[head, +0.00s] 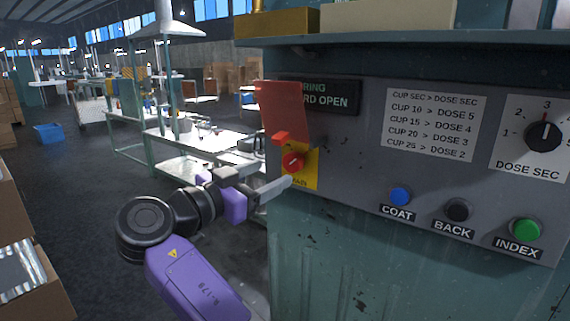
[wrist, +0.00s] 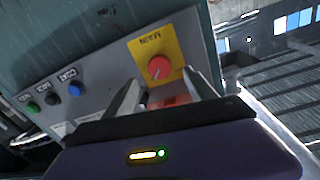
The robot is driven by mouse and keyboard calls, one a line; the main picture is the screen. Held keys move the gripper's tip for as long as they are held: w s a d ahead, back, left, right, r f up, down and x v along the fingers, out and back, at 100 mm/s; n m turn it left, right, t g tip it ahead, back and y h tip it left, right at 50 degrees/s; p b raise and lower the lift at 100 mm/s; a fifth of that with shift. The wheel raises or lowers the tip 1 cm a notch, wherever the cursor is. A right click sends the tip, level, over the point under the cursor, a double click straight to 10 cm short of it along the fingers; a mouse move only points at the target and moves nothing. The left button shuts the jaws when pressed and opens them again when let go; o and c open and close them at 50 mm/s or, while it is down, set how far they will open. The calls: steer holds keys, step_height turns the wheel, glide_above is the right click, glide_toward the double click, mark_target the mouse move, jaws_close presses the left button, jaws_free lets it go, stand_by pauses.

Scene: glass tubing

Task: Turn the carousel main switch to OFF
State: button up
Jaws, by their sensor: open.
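The main switch is a red rotary knob (head: 292,162) on a yellow plate (head: 312,179) at the left end of the grey control panel. In the wrist view the knob (wrist: 159,68) appears upside down on its yellow MAIN plate (wrist: 150,47). Which position it points to is too small to read. My gripper (head: 277,178) is open and empty, just left of and in front of the knob. In the wrist view its two fingers (wrist: 162,78) lie either side of the knob's line, apparently short of it. A red flap (head: 281,110) hangs above the knob.
The panel (head: 350,160) also carries blue COAT (head: 400,196), black BACK (head: 457,209) and green INDEX (head: 526,229) buttons and a DOSE SEC dial (head: 543,136). A shelf overhangs the panel. Cardboard boxes stand at far left; open floor lies behind my arm.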

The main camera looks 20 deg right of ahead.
mark_target(290, 164)
steer(key=p+x, duration=0.1)
steer(key=x, duration=0.6)
steer(key=shift+w+d+p, duration=0.1)
steer(key=shift+d+p, duration=0.05)
steer(key=shift+p, duration=0.25)
steer(key=c, duration=1.4)
